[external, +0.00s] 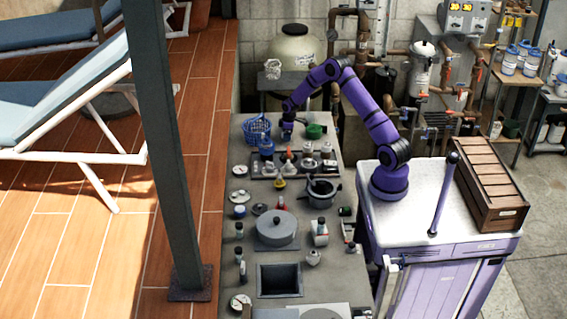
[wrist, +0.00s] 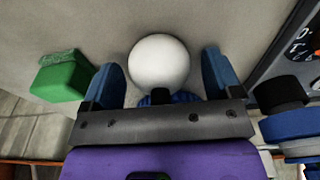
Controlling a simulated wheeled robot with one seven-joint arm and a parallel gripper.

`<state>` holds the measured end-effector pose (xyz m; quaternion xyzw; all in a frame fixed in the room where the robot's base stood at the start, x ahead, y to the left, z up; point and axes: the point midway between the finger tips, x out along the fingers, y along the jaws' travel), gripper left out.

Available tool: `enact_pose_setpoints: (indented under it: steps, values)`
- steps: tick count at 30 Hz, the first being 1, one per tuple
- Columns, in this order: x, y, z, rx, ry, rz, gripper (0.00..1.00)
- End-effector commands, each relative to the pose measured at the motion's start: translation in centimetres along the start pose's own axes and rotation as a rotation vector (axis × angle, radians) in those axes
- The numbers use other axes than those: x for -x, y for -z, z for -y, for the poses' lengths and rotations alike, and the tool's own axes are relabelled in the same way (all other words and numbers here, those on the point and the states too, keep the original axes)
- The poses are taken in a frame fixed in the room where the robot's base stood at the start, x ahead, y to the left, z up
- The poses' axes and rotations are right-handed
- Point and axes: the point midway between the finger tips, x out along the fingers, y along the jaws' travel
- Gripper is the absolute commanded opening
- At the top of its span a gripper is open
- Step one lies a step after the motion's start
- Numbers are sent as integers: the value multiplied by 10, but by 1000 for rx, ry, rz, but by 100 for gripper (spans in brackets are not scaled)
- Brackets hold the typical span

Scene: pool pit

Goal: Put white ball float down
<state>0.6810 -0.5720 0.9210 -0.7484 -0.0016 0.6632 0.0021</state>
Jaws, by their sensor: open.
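The white ball float (wrist: 159,64) shows in the wrist view, close to the grey counter surface, between my gripper's two blue fingers. My gripper (wrist: 160,80) is open, with a visible gap between the ball and each finger. A bit of dark blue shows just below the ball, partly hidden by the gripper body. In the external view my gripper (external: 288,130) is low over the far part of the counter (external: 225,262), and the ball cannot be made out there.
A green block-like object (wrist: 62,77) lies left of my gripper; it also shows in the external view (external: 315,131). A blue basket (external: 257,129) stands left of my gripper. A tray (external: 262,170) of bottles lies nearer the camera. A pot (external: 320,195) and lidded pan (external: 276,230) stand farther along.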

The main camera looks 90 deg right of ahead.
Motion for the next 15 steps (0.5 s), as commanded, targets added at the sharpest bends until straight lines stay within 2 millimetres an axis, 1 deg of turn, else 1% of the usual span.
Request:
enact_pose_setpoints:
  steps: [5,15]
  values:
    - [20,0,-1,0,-3,-2,85]
    - [87,0,-1,0,-3,-2,85]
